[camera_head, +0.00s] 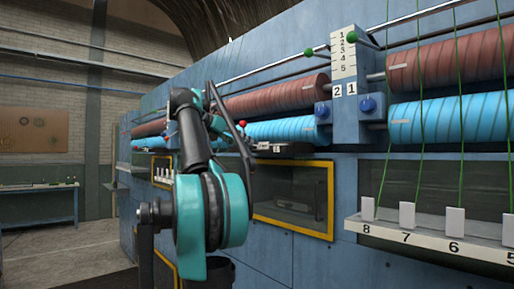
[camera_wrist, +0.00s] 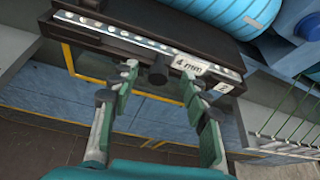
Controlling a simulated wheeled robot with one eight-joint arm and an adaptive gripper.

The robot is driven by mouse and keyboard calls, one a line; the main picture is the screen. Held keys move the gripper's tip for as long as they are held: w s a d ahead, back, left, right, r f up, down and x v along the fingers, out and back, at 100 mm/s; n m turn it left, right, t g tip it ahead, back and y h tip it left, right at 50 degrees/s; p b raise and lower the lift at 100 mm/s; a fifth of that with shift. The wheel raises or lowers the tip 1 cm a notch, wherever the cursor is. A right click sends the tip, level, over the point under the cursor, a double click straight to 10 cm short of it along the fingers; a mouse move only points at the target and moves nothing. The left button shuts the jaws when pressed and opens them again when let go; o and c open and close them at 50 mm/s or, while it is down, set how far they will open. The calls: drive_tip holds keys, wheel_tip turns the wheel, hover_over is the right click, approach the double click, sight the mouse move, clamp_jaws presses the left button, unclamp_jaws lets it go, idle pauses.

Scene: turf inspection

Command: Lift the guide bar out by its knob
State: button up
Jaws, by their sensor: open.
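The guide bar (camera_wrist: 110,27) is a light metal strip with a row of holes, lying in a dark holder (camera_wrist: 205,40) at the top of the wrist view. Its dark knob (camera_wrist: 157,72) sticks out from the holder's front edge, beside a white "4 mm" label (camera_wrist: 190,65). My gripper (camera_wrist: 158,77) is open, with one green-sided finger on each side of the knob; I cannot tell whether either touches it. In the head view the holder (camera_head: 280,148) shows as a small dark ledge beside my arm, and the fingertips are not clear there.
A blue roller (camera_wrist: 225,12) lies just behind the holder. In the head view, a yellow-framed window (camera_head: 290,232) is below the ledge. A white shelf (camera_head: 430,238) with numbered blocks and green yarns is at the right. The floor at the left is open.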

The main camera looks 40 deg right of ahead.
sight(253, 147)
drive_tip(key=x, duration=0.2)
drive_tip(key=shift+d+f, duration=0.15)
drive_tip(key=shift+d, duration=0.05)
clamp_jaws()
